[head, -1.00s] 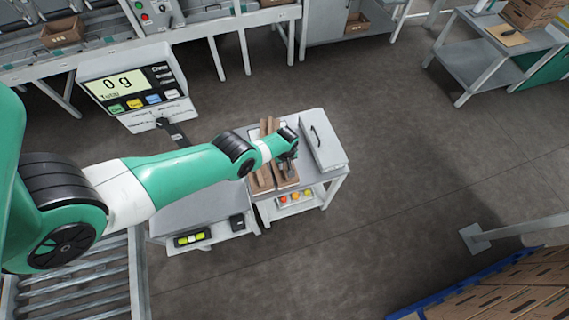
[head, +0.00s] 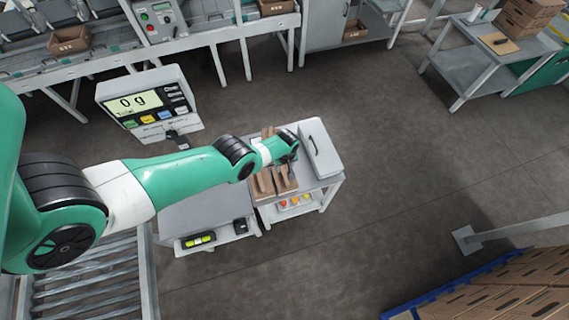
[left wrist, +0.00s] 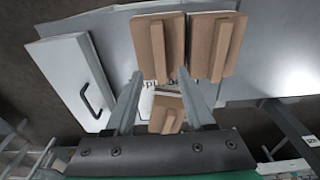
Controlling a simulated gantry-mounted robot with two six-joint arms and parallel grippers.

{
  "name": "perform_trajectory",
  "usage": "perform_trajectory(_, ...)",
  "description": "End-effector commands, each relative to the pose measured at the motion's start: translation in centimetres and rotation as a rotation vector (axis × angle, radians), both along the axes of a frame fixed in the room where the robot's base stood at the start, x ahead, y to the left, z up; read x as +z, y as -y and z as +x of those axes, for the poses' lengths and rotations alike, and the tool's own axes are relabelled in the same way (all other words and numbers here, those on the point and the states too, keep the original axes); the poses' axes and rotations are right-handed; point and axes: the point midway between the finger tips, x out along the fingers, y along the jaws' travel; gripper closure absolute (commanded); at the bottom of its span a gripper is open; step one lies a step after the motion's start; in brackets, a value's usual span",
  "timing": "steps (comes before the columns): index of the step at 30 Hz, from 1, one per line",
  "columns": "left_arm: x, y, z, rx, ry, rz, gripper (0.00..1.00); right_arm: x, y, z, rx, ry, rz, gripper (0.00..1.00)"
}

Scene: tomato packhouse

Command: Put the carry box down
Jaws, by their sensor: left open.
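My left gripper (left wrist: 160,74) is open over the grey stand top, its two fingers apart in the left wrist view. Several brown boxes with raised grip bars lie there. Two stand side by side beyond the fingertips, a left one (left wrist: 172,48) and a right one (left wrist: 231,66). A smaller-looking brown box (left wrist: 164,124) shows between the fingers; I cannot tell if they touch it. Which one is the carry box is unclear. In the head view my left gripper (head: 290,157) is low over the stand, partly hiding the brown boxes (head: 263,185). My right gripper is out of view.
A white case (head: 322,150) with a black handle is on the stand's right side. A scale display (head: 150,103) reading 0 g rises to the left. A roller conveyor (head: 85,270) is at lower left, stacked cartons (head: 510,295) at lower right. Open floor lies right of the stand.

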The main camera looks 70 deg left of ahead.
Motion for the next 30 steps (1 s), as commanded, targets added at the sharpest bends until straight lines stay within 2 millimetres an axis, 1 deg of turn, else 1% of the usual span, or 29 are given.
perform_trajectory(1, 2.4, 0.1, 0.0, -0.001, 0.0, 0.0, 0.46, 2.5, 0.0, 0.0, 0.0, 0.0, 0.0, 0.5)
perform_trajectory(3, 3.6, 0.3, -0.1, -0.001, 0.0, 0.0, 0.46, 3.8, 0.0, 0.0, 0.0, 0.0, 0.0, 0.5)
perform_trajectory(6, 4.7, 0.4, -0.1, -0.001, 0.0, 0.0, 0.46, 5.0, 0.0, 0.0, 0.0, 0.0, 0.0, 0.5)
perform_trajectory(10, 5.1, 0.5, -0.1, -0.001, 0.0, 0.0, 0.46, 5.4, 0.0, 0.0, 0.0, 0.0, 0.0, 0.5)
perform_trajectory(20, 4.9, 0.5, -0.1, -0.001, 0.0, 0.0, 0.46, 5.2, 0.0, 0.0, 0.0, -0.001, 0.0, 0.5)
perform_trajectory(23, 5.3, 0.4, 0.6, -0.01, 0.014, 0.007, 0.46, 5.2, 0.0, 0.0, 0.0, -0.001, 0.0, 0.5)
perform_trajectory(25, 6.5, 0.0, 2.8, -0.045, 0.062, 0.031, 0.46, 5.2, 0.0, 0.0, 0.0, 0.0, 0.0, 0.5)
perform_trajectory(26, 7.4, -0.3, 4.2, -0.07, 0.095, 0.048, 0.46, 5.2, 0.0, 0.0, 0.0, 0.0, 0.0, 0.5)
perform_trajectory(28, 10.7, -0.8, 8.8, -0.15, 0.202, 0.105, 0.46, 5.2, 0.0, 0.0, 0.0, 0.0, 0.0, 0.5)
perform_trajectory(29, 12.6, -1.0, 11.2, -0.192, 0.258, 0.137, 0.46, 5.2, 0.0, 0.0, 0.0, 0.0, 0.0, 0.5)
perform_trajectory(30, 15.7, -0.9, 14.4, -0.255, 0.34, 0.184, 0.46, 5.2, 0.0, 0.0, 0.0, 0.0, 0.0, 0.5)
